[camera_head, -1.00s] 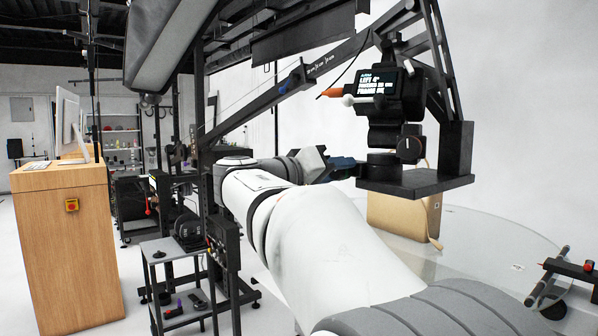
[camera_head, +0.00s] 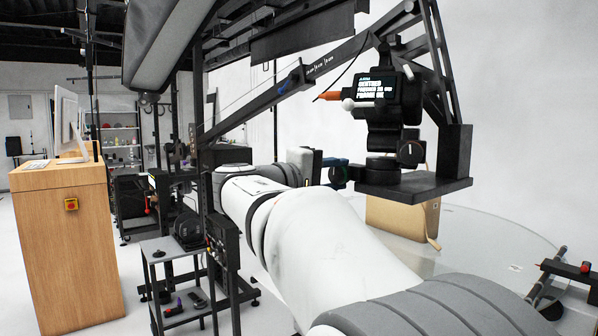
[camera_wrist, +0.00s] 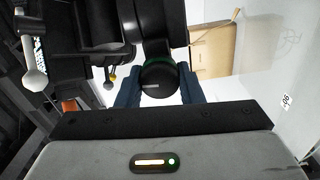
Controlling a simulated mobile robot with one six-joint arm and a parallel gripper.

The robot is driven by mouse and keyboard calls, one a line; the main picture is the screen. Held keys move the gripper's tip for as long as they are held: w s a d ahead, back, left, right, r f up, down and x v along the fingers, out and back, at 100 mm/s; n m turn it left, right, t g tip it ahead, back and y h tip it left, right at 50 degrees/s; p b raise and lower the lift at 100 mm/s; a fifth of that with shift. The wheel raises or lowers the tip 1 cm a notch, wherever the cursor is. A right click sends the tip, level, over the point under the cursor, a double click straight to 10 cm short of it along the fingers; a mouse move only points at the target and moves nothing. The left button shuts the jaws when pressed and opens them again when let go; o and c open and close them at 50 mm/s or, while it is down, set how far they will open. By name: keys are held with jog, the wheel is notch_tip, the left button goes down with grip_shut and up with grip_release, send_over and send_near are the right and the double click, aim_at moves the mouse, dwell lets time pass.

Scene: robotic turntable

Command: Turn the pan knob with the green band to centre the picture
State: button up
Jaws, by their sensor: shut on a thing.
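The pan knob (camera_wrist: 159,80) is a round black knob with a green band behind its face and a pale mark on it. In the wrist view it sits between the two blue fingers of my gripper (camera_wrist: 160,90), which is shut on it. In the head view my gripper (camera_head: 342,173) is at the left side of the camera head's base, and the knob is hard to make out there. The camera (camera_head: 393,95) stands above on a black platform. Its small screen (camera_head: 376,90) shows text whose top line looks like "CENTRED"; the rest is hard to read.
A tan bag (camera_head: 388,215) stands on the clear round turntable (camera_head: 480,240) below the platform (camera_head: 420,186). A white-balled handle (camera_wrist: 35,80) and an orange-tipped part (camera_head: 331,96) stick out near the camera. A black boom (camera_head: 260,105) runs behind my arm.

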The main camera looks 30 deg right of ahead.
jog(key=shift+n, duration=0.4)
jog(key=o, duration=1)
jog(key=shift+c, duration=0.2)
jog(key=a, duration=0.8)
jog(key=shift+s, duration=0.3)
jog(key=shift+d+f, duration=0.1)
